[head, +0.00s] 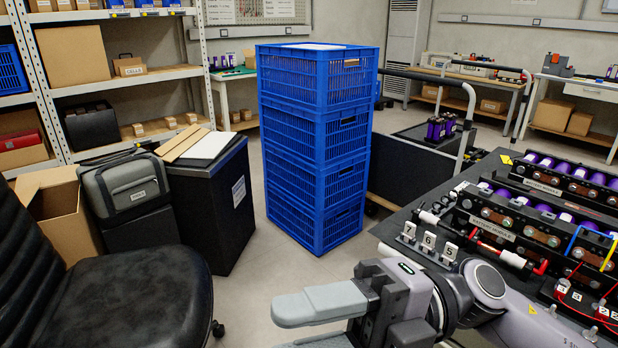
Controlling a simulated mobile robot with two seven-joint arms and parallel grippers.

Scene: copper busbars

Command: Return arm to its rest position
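My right arm (520,315) comes in from the lower right, in front of the workbench with the battery modules. Its gripper (298,328) points left over the open floor, near the bottom edge of the view. One pale grey finger shows clearly, and part of a second shows below it at the picture's edge. A gap shows between them, with nothing held. The gripper appears clear of all objects. My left arm and gripper are not in view.
A dark workbench (408,218) at right carries battery modules (520,232) and numbered stands (428,243). Stacked blue crates (314,150) stand mid-floor. A black chair (110,300), a black bin (212,205) and shelving (125,75) fill the left. Floor (262,270) is free before the crates.

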